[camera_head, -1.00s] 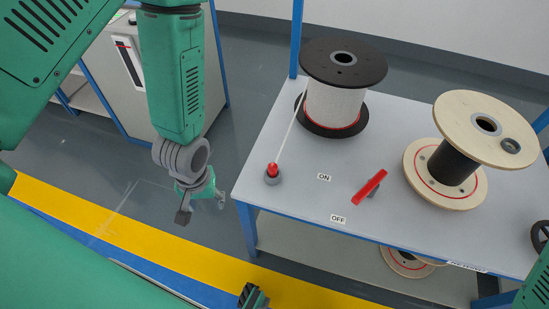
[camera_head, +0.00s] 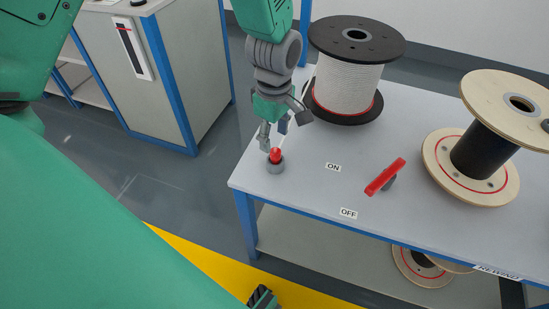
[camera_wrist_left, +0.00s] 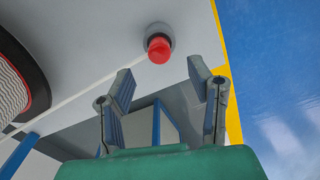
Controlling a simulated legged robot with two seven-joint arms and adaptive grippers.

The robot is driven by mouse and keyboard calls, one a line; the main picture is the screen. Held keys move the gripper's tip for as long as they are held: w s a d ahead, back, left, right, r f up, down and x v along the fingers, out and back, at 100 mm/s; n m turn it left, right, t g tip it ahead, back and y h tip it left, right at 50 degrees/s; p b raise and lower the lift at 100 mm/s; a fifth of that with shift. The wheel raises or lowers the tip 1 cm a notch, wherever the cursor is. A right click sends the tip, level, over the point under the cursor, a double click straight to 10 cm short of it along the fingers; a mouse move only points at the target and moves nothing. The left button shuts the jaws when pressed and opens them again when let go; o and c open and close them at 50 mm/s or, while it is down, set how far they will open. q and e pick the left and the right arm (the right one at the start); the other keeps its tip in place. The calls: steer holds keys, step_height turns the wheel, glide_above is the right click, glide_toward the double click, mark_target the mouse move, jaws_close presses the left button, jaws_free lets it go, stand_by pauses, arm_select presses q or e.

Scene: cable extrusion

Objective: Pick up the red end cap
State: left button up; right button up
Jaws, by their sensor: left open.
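The red end cap (camera_head: 275,154) sits on a small round grey base (camera_head: 275,166) near the left edge of the table. A white cable runs from it towards the white spool. In the left wrist view the red cap (camera_wrist_left: 159,49) lies beyond the fingertips, a little left of the middle between them. My left gripper (camera_head: 283,124) is open and empty, just above and behind the cap. Its two fingers (camera_wrist_left: 161,79) stand apart in the left wrist view. A dark gripper-like part (camera_head: 262,298) at the bottom edge seems to be my right gripper; its jaws are unclear.
A black-flanged spool of white cable (camera_head: 350,90) stands close behind my left gripper. A wooden spool (camera_head: 440,165) stands at the right. The table front is mostly clear.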

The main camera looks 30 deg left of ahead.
mark_target(277, 151)
arm_select(q)
steer(key=shift+d+f, duration=0.3)
steer(key=shift+d, duration=0.2)
steer(key=f+b, duration=0.1)
steer(key=f, duration=0.1)
steer(key=a+f+b, duration=0.1)
steer(key=f, duration=0.2)
steer(key=shift+a, duration=0.1)
steer(key=shift+a+f, duration=0.15)
steer(key=shift+d, duration=0.2)
steer(key=shift+c, duration=0.4)
steer(key=shift+d+r, duration=0.2)
steer(key=c, duration=0.6)
steer(key=shift+d, duration=0.2)
steer(key=c, duration=0.3)
arm_select(e)
steer(key=f, duration=0.3)
steer(key=shift+d, duration=0.4)
